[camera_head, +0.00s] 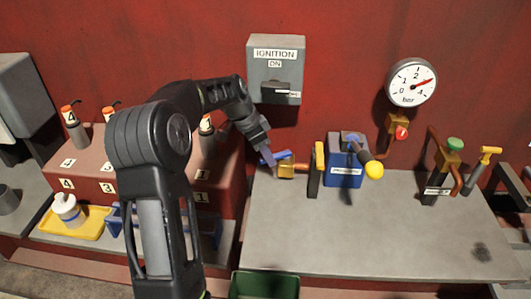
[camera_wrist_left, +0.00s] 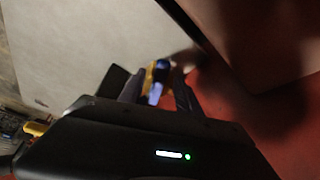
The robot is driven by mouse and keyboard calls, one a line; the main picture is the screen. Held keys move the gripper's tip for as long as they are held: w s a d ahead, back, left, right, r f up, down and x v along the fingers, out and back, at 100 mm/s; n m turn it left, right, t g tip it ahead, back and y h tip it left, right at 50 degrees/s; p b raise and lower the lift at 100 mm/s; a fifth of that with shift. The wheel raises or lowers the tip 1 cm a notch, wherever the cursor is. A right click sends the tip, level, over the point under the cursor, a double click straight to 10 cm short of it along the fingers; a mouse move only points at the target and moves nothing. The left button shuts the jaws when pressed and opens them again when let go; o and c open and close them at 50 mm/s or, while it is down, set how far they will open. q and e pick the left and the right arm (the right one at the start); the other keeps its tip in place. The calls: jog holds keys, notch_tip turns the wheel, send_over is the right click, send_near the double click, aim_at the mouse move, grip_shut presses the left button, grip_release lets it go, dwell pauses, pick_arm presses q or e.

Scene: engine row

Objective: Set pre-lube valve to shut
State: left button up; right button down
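A small valve with a yellow body (camera_head: 286,171) and a blue lever (camera_head: 281,156) sits at the bench's left end, beside the blue unit. The lever lies roughly level. My left gripper (camera_head: 267,155) reaches down to the lever from the upper left and partly covers it. In the left wrist view, the blue lever (camera_wrist_left: 155,93) shows between the two fingers (camera_wrist_left: 160,88), with a gap that looks open. Contact is hard to tell. My right gripper is not in view.
A blue unit (camera_head: 342,170) with a small label and a yellow-ended handle stands right of the valve. The ignition box (camera_head: 262,62) and pressure gauge (camera_head: 411,82) are on the red wall. A green bin (camera_head: 264,284) is in front. The bench's front (camera_head: 350,235) is clear.

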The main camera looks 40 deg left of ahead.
pick_arm(q)
jog(key=shift+r, duration=0.1)
jog(key=b+v, duration=0.1)
jog(key=v, duration=0.6)
jog(key=shift+s+r, duration=0.15)
jog(key=shift+r, duration=0.1)
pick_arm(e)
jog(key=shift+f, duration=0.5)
pick_arm(q)
jog(key=shift+c, duration=0.4)
